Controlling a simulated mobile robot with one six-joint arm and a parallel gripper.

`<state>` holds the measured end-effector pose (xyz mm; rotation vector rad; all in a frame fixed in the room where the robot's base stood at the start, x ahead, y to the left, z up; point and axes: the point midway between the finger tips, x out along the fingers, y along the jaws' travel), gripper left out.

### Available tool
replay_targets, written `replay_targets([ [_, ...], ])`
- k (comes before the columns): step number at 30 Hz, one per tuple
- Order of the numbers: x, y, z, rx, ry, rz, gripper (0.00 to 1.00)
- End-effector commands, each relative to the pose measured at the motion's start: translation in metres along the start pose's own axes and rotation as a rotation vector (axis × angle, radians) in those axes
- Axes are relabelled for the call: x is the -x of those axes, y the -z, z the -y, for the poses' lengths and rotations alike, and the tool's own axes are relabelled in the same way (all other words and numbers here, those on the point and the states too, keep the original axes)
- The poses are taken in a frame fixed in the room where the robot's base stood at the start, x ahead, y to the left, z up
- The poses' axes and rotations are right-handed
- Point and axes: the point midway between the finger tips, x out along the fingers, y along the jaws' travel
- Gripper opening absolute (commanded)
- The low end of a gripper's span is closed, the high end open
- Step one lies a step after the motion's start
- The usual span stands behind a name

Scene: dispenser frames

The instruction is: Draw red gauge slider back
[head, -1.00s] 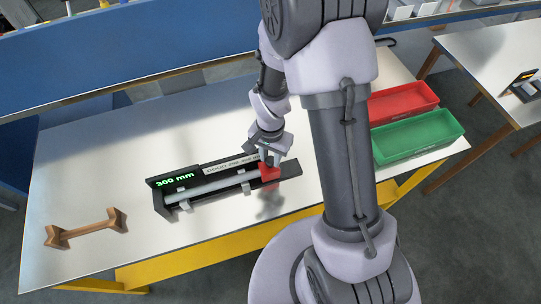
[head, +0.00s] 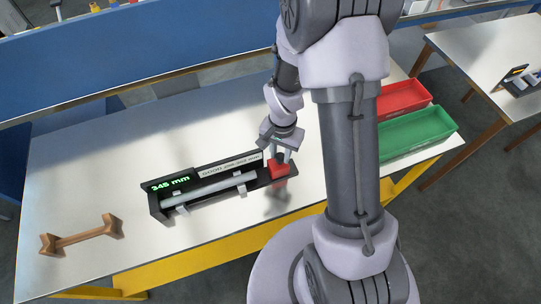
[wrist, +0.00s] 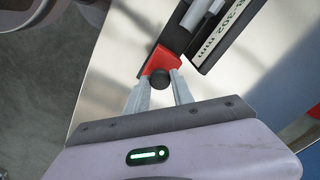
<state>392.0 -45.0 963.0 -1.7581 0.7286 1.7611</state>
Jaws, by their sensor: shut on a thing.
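The red gauge slider (head: 279,169) sits at the right end of the black gauge (head: 228,196). A small gap shows between it and the right end of the grey rod (head: 208,189), which lies on two light supports. The green display (head: 170,184) reads 345 mm. My gripper (head: 281,156) is shut on the slider's dark knob from above. In the wrist view, the two fingers close around the black knob (wrist: 159,80) on the red slider (wrist: 156,60), with the rod's end beyond.
A wooden cradle (head: 82,236) lies on the white bench (head: 110,165) left of the gauge. A red tray (head: 404,97) and a green tray (head: 418,134) stand at the right, beyond my arm. The bench behind the gauge is clear.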

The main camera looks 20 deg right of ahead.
Motion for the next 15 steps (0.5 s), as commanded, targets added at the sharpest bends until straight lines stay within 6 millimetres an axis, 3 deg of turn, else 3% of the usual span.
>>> replay_targets([
  [8,0.0004,0.0029,-0.0023,0.001,0.0,-0.003,0.0],
  [9,0.0004,0.0029,-0.0023,0.0,0.0,-0.003,0.34],
  [15,0.0002,0.0024,-0.0021,0.0,0.0,-0.002,0.38],
])
